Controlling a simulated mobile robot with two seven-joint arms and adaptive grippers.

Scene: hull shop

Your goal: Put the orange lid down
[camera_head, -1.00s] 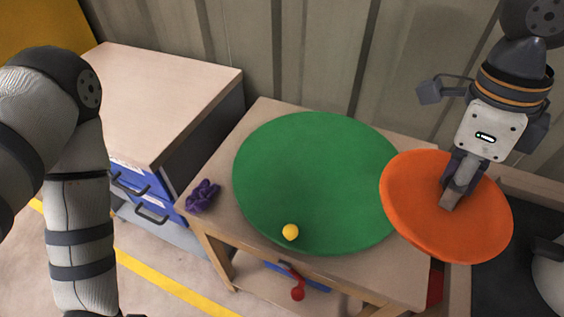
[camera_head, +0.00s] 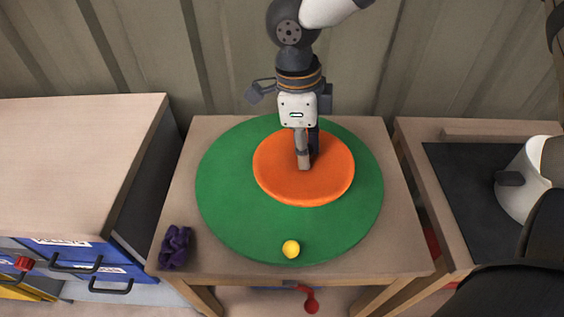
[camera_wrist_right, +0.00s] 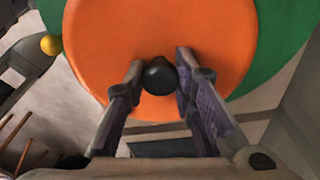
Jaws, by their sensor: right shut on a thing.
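The orange lid (camera_head: 275,170) is a flat round disc over the back middle part of the green round mat (camera_head: 225,210) on the small wooden table. I cannot tell whether the lid touches the mat. My right gripper (camera_head: 303,165) points down at the lid's middle, shut on its knob. In the right wrist view the dark knob (camera_wrist_right: 159,76) sits between the two fingers (camera_wrist_right: 160,85), with the orange lid (camera_wrist_right: 110,35) behind it and the green mat (camera_wrist_right: 290,30) beyond its edge. My left gripper is not in view.
A yellow ball (camera_head: 291,249) lies at the mat's front edge. A purple bundle (camera_head: 175,246) lies at the table's front left corner. A drawer cabinet (camera_head: 80,150) stands left. A bench with a dark top (camera_head: 460,200) and a white vessel (camera_head: 520,190) stands right. A corrugated wall is behind.

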